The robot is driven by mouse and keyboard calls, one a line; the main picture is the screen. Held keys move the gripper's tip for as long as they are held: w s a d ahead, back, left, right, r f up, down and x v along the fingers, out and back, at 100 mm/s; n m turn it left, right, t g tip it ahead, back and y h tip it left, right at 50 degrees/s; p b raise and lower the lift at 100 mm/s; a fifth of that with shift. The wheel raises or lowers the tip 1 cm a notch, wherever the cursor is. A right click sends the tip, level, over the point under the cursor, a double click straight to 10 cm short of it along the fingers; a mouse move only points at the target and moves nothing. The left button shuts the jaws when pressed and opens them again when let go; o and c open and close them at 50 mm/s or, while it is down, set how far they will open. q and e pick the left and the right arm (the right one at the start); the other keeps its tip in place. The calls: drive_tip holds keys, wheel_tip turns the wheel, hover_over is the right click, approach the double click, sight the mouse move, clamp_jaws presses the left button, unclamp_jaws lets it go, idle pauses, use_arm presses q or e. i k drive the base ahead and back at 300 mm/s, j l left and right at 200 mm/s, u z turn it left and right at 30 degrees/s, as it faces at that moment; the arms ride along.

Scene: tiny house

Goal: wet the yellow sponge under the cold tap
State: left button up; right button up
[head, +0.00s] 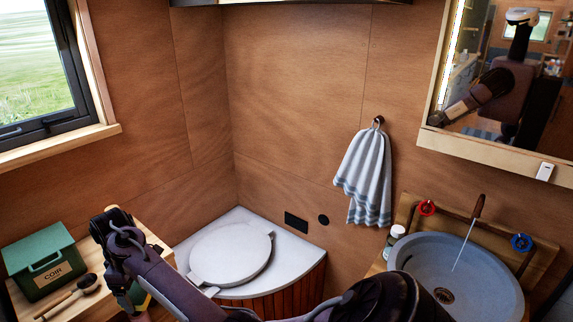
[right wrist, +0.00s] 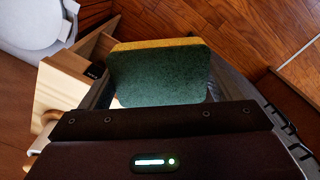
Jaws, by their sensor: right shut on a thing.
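My right gripper (head: 131,299) hangs low at the left of the head view, beside the wooden shelf. It is shut on the sponge (right wrist: 157,74), which fills the gap between its fingers in the right wrist view. The sponge has a dark green face and a yellow layer along its far edge. In the head view a small part of the sponge (head: 143,299) shows at the fingertips. The tap (head: 479,205) stands over the grey round basin (head: 500,290) at the right, and a thin stream of water falls from it. The blue tap handle (head: 521,242) is right of the spout, the red one (head: 427,207) left. My left gripper is out of view.
A green coir box (head: 45,266) and a brush (head: 70,295) are on the wooden shelf at the left. A white toilet lid (head: 232,254) lies between shelf and basin. A small bottle (head: 394,238) stands beside the basin. A striped towel (head: 364,180) hangs on the wall.

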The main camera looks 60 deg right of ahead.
sight(521, 242)
drive_tip(key=i+z, duration=0.1)
drive_tip(key=z, duration=0.35)
drive_tip(key=i+z, duration=0.1)
drive_tip(key=z, duration=0.3)
drive_tip(key=i+z, duration=0.15)
drive_tip(key=z, duration=0.3)
drive_tip(key=i+z, duration=0.1)
drive_tip(key=z, duration=0.35)
drive_tip(key=i+j+z, duration=0.1)
drive_tip(key=z, duration=0.3)
